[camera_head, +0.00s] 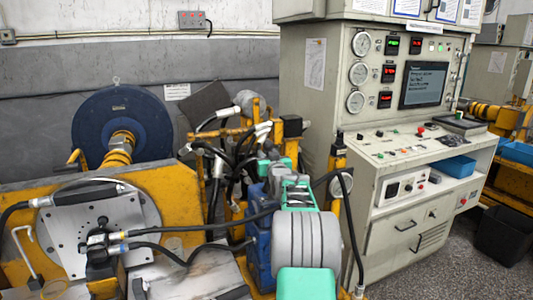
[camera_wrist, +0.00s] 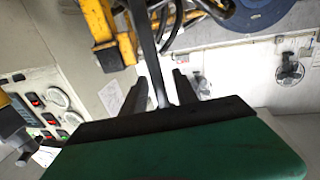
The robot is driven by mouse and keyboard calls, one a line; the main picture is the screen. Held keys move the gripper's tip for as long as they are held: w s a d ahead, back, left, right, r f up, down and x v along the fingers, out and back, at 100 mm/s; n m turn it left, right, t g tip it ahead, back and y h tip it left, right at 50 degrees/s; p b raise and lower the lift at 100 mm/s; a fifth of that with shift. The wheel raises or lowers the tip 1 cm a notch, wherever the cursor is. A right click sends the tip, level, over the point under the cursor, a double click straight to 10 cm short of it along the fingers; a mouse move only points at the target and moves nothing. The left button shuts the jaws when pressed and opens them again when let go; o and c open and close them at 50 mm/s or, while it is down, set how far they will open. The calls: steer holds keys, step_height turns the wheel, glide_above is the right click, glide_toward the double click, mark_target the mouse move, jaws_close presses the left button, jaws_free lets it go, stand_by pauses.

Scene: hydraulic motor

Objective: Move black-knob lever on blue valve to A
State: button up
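My gripper (camera_wrist: 160,82) shows in the wrist view with two dark fingers apart. A thin dark bar (camera_wrist: 147,45) runs down between them, with gaps on both sides. I cannot tell whether it is the lever or a hose, and I see no black knob on it. In the head view my arm reaches in from the bottom, and its grey and green links hide part of the machine; the fingertips are not clear there. A blue body (camera_head: 258,225), possibly the blue valve, stands just left of my arm. No "A" mark is readable.
A grey control cabinet (camera_head: 305,90) with gauges and a screen stands at the right. Black hoses (camera_head: 195,243) cross the yellow bench at the left, near a round metal plate (camera_head: 75,235) and a blue disc (camera_head: 100,120).

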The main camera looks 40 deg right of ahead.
steer(key=shift+w+d, duration=0.3)
steer(key=shift+w, duration=0.3)
steer(key=shift+c, duration=0.2)
jaws_close()
stand_by(0.8)
